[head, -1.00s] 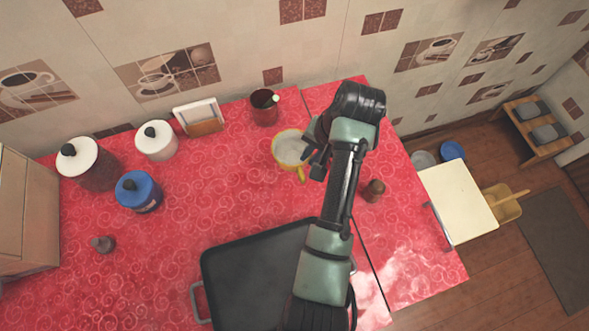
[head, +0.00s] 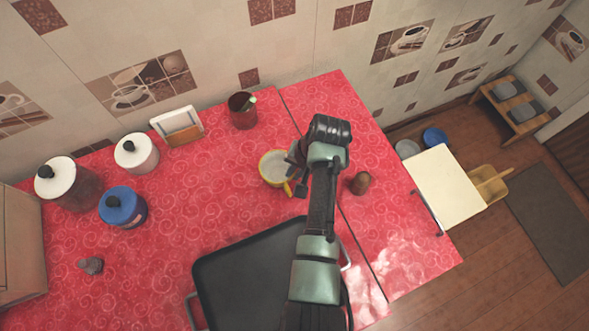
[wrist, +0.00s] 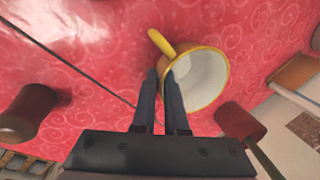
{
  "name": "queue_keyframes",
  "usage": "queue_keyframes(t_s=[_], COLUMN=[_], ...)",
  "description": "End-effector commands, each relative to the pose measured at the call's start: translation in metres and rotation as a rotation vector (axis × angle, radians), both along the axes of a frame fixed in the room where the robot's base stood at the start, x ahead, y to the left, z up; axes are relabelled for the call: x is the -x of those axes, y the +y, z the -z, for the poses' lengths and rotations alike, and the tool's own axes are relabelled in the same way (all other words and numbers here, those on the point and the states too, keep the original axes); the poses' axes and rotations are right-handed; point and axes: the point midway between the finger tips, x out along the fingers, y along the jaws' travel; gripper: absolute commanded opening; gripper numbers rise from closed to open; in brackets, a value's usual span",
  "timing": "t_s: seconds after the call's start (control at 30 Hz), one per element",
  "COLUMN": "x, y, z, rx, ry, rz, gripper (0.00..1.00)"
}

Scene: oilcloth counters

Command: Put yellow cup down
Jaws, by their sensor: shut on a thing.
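The yellow cup (head: 265,171) has a white inside and a yellow rim and handle. It is on or just above the red patterned oilcloth counter; I cannot tell which. My gripper (head: 295,168) is at the right side of the cup. In the wrist view my gripper (wrist: 164,80) has its two fingers close together at the wall of the cup (wrist: 205,78), with the near wall between them. The cup's opening faces the wrist camera, and the handle points up and left there. My arm hides part of the cup's right side in the head view.
A dark tray (head: 225,283) lies in front. A brown shaker (head: 360,183) stands right of my arm. A red cup (head: 243,116) with a utensil stands behind. White-lidded jars (head: 136,153) and a blue jar (head: 124,208) stand left. Counter left of the yellow cup is clear.

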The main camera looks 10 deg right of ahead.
Motion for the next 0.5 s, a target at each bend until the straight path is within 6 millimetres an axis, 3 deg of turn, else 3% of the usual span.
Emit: queue_keyframes(t_s=[0.03,0.07,0.2,0.5], x=[-0.0003,0.0000,0.0001,0.0001], y=[0.0001,0.0001,0.0001,0.0001], z=[0.0023,0.0022,0.0016,0.0004], rx=[-0.001,0.000,0.000,0.000], ry=[0.000,0.000,0.000,0.000], rz=[0.000,0.000,0.000,0.000], gripper=[0.00,0.14,0.39,0.41])
